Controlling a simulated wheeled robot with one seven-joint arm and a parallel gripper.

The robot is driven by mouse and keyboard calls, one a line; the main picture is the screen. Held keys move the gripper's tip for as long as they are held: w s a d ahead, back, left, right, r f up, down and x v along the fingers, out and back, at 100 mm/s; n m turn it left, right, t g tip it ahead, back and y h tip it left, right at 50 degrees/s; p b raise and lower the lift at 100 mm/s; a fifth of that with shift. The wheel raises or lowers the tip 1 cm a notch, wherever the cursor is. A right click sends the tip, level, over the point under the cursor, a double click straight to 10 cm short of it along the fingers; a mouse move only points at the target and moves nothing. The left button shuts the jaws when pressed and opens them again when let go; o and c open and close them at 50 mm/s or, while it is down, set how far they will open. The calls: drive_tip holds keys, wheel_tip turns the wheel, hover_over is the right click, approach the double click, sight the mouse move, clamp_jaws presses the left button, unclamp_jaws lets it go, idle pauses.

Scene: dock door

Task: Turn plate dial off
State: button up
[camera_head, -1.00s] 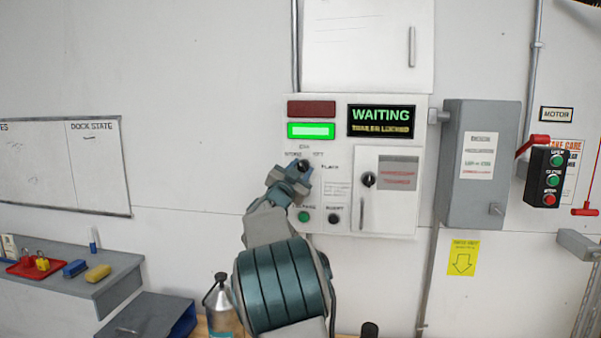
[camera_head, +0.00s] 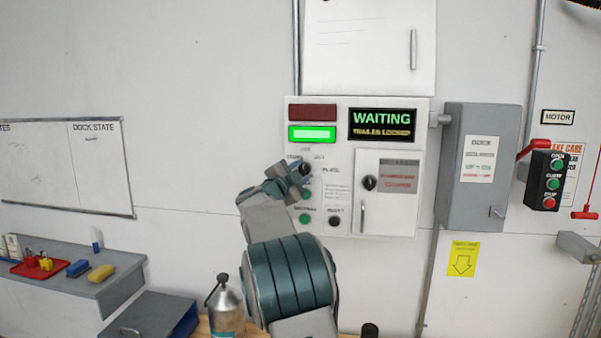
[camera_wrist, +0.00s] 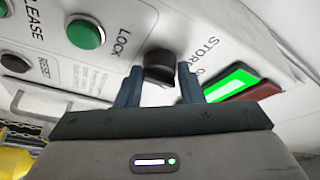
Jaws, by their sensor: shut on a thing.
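The plate dial, a black knob, is on the grey-white control panel (camera_head: 340,225) below the green lamp. In the head view only a dark part of the dial (camera_head: 305,168) shows beside my gripper (camera_head: 297,180). In the wrist view the dial (camera_wrist: 159,66) sits between the two fingertips of my gripper (camera_wrist: 160,78), which is shut on it. Labels around it are partly hidden; "STORE" can be read near it. I cannot tell exactly where the dial points.
A green button (camera_wrist: 86,33) is close to the fingers, with a black reset button (camera_head: 334,221) farther off. A second black knob (camera_head: 369,183) is on a small door to the right. The display (camera_head: 382,124) reads "WAITING".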

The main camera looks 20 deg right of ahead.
drive_tip(key=o, duration=1)
drive_tip(key=shift+c, duration=0.2)
drive_tip(key=b+v, duration=0.5)
drive_tip(key=v, duration=0.9)
drive_tip(key=shift+r, duration=0.1)
